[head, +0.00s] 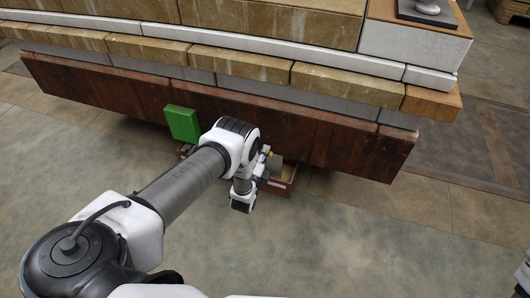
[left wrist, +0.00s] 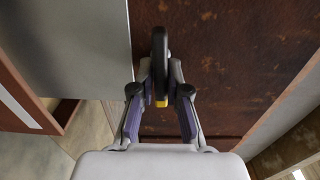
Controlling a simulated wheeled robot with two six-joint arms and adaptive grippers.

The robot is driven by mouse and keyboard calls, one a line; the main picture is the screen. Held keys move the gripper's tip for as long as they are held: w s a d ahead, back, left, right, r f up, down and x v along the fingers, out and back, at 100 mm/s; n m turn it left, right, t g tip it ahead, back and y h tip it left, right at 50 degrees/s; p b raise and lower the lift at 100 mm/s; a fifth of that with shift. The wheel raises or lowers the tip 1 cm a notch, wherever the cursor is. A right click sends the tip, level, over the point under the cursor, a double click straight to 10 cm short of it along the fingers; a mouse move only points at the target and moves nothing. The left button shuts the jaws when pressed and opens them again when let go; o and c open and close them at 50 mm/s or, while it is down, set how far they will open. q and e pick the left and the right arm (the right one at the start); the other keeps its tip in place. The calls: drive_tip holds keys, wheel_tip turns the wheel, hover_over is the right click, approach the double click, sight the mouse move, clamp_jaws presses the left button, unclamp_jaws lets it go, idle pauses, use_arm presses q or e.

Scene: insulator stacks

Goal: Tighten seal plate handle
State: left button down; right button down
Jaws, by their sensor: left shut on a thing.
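The handle shows in the left wrist view as a dark, narrow, upright bar (left wrist: 160,62) with a yellow piece (left wrist: 161,103) at its lower end. It stands in front of a rusty brown surface (left wrist: 228,62). My left gripper (left wrist: 160,90) has its two fingers closed on the handle from both sides. In the head view my left gripper (head: 264,168) is at the lower side of the long brown beam (head: 310,136), and the handle is mostly hidden there by the gripper and wrist.
A green block (head: 182,123) sits against the beam left of my wrist. A red-brown open box (head: 281,188) is beside the gripper below the beam. A grey flat panel (left wrist: 70,45) is left of the handle. Tan and grey blocks are stacked above; the floor in front is clear.

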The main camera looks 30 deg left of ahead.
idle(0.5)
use_arm(q)
drive_tip(key=c, duration=1.2)
unclamp_jaws()
drive_tip(key=shift+d, duration=0.1)
drive_tip(key=v, duration=1.2)
